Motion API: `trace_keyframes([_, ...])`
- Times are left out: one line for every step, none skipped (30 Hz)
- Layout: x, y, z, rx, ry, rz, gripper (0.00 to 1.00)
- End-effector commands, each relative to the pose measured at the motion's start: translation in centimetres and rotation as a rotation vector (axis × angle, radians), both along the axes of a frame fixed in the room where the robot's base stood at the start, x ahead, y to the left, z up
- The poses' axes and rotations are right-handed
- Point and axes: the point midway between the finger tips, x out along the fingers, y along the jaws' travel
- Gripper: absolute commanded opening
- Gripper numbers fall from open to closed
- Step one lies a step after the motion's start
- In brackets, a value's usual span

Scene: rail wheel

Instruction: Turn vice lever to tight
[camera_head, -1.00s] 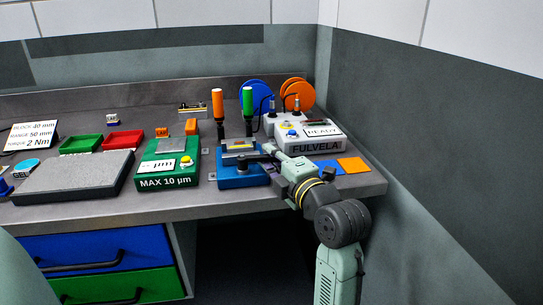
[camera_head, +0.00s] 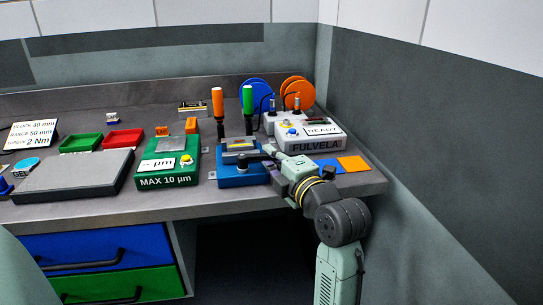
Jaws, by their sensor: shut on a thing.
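The blue vice (camera_head: 238,177) stands near the front edge of the bench, right of the green "MAX 10 µm" device. A greyish block (camera_head: 240,146) shows at its top. A dark lever (camera_head: 250,159) lies across the vice's upper front. My gripper (camera_head: 272,158) reaches in from the right and is shut on the lever's right end. The fingertips are small and dark here, so the exact contact is hard to see. The vice's jaws are too small to judge whether they are tight.
The white FULVELA box (camera_head: 311,138) stands just behind my gripper. Orange-handled (camera_head: 217,102) and green-handled (camera_head: 248,101) tools stand upright behind the vice. The green device (camera_head: 168,165) is close on the left. Blue and orange squares (camera_head: 353,164) lie right of my arm.

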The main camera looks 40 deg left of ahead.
Motion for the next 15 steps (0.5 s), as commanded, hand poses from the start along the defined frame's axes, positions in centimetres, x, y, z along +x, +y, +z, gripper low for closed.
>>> trace_keyframes([0.05,0.00,-0.10,0.000,0.001,0.004,0.00])
trace_keyframes([0.13,0.02,-0.22,0.000,0.001,0.009,0.00])
trace_keyframes([0.23,0.11,-0.37,0.000,0.001,0.022,0.00])
trace_keyframes([0.32,0.16,-0.41,0.000,0.000,0.033,0.00])
trace_keyframes([0.36,0.21,-0.43,0.001,0.000,0.046,0.00])
trace_keyframes([0.44,0.26,-0.41,0.001,0.001,0.061,0.00])
trace_keyframes([0.48,0.31,-0.36,0.001,0.001,0.071,0.00])
trace_keyframes([0.45,0.36,-0.32,0.000,0.001,0.080,0.00])
trace_keyframes([0.46,0.40,-0.22,0.000,0.001,0.088,0.00])
trace_keyframes([0.46,0.41,-0.16,0.000,0.001,0.092,0.00])
trace_keyframes([0.45,0.43,-0.10,0.000,0.002,0.094,0.00])
trace_keyframes([0.43,0.45,-0.06,0.000,0.002,0.095,0.00])
trace_keyframes([0.43,0.45,-0.04,0.000,0.002,0.095,0.00])
trace_keyframes([0.42,0.46,-0.03,0.000,0.002,0.095,0.00])
trace_keyframes([0.42,0.46,-0.03,0.000,0.003,0.095,0.00])
